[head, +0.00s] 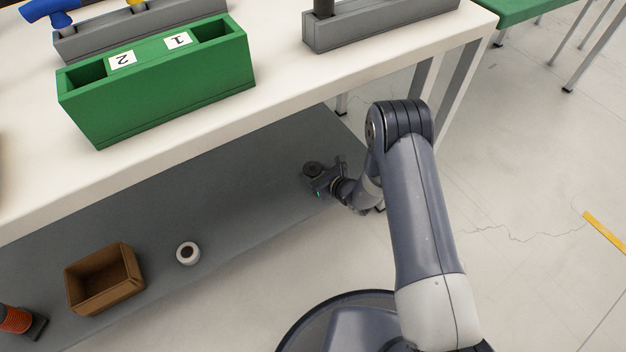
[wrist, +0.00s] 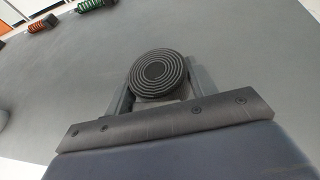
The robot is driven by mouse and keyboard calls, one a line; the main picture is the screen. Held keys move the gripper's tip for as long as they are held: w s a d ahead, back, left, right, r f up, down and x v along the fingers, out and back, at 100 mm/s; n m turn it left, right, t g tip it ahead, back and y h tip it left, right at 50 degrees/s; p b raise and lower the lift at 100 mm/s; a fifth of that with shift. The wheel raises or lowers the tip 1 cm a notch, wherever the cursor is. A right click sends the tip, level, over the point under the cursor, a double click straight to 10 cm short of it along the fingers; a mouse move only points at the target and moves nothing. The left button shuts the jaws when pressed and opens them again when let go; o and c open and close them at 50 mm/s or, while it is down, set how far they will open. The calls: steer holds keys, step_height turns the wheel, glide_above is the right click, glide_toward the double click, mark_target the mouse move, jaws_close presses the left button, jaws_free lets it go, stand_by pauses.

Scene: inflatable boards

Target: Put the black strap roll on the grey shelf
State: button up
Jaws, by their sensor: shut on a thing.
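The black strap roll (wrist: 157,74) is a coiled dark disc with rings on its face. My gripper (wrist: 160,92) is shut on it, with one finger on each side of the roll. In the head view the roll (head: 313,169) shows small and dark at the end of my arm, over the right end of the grey shelf (head: 235,205) below the white table. My gripper (head: 325,175) is there too. I cannot tell whether the roll touches the shelf surface.
A white tape roll (head: 188,253) and an open cardboard box (head: 104,279) stand on the shelf's left part. An orange-and-black item (head: 18,320) lies farther left. The white tabletop (head: 270,95) overhangs the shelf and holds a green block (head: 160,85). Shelf room around the gripper is clear.

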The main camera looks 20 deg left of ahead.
mark_target(314, 178)
steer(key=shift+f+b, duration=0.45)
steer(key=shift+f, duration=1.1)
steer(key=shift+f, duration=0.1)
steer(key=shift+f, duration=0.15)
steer(key=o, duration=1)
steer(key=shift+r, duration=0.35)
steer(key=p+v, duration=0.3)
steer(key=v, duration=0.9)
steer(key=shift+f, duration=0.1)
